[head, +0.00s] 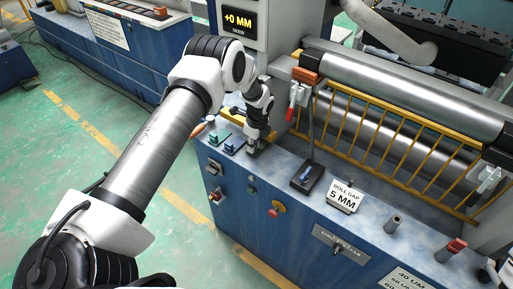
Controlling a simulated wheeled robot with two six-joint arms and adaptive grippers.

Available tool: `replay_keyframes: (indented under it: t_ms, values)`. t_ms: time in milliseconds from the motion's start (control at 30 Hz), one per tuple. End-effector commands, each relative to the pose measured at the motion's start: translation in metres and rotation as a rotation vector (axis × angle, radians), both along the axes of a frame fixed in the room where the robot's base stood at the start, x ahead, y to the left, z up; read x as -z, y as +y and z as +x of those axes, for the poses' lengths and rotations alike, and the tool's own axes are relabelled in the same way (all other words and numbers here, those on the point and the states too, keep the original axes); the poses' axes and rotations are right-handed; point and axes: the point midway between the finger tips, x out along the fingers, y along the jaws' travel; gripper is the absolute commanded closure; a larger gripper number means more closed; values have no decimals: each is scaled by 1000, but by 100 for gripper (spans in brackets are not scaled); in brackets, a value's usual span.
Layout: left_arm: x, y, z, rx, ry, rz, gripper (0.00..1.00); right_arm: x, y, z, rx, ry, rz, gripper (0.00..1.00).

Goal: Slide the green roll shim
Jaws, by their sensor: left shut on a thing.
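The green roll shim (253,152) is a small dark green piece on the left part of the machine's blue-grey top, at the right end of a short row of sliders. My left gripper (254,144) points down onto it and is shut on it; the fingers hide much of it. A teal slider (217,136) and a blue slider (233,146) sit just to its left. A display (238,20) above reads "+0 MM SKEW". My right gripper is not in view.
Close right of the gripper stand a red-handled lever (292,98) and a dark block with a post (307,179). A "ROLL GAP 5 MM" sign (344,195) stands farther right. A yellow guard (380,135) fronts the steel rollers (410,90).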

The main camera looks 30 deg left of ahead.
Motion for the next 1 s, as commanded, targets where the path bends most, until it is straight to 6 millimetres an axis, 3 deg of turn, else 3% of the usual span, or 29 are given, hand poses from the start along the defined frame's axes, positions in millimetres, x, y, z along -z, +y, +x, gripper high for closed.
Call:
replay_keyframes:
  t_ms: [467, 1000]
  values:
    - [1, 0, -2, -1, 4, -1, 100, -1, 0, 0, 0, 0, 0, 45]
    - [1, 2, -19, 0, 5, 0, 100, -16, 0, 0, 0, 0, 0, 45]
